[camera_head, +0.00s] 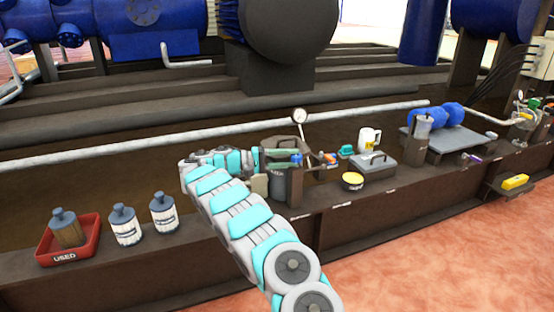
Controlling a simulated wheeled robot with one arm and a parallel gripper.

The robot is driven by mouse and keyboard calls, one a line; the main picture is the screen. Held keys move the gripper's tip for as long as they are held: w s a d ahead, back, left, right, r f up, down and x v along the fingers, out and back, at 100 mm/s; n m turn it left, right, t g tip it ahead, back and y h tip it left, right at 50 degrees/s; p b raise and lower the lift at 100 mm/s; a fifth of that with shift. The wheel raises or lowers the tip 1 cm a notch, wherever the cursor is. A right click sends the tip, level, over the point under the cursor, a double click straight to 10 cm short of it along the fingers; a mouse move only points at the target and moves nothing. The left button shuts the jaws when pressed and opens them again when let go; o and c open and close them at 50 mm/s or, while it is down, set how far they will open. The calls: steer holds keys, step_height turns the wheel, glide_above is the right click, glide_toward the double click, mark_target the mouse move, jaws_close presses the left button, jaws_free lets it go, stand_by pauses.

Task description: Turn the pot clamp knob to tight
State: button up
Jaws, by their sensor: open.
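A dark grey pot (289,186) with a label stands at the edge of the dark ledge, near the middle of the head view. My arm reaches up from the bottom and bends right, and my gripper (282,155) is at the top of this pot. Its jaws are open, but the fingers are small and hard to separate from the dark parts behind. The clamp knob cannot be made out clearly; my gripper and the pot's top parts overlap there. I cannot tell whether the fingers touch or surround a knob.
A pressure gauge (300,117) rises just behind my gripper. Right of the pot are a yellow-black tin (352,181), a grey toolbox (372,163) and a white jug (369,138). Left are two white filters (125,227) and a red "USED" tray (66,256) holding another.

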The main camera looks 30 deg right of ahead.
mark_target(291, 158)
steer(key=shift+p+v, duration=0.4)
steer(key=shift+v, duration=2.35)
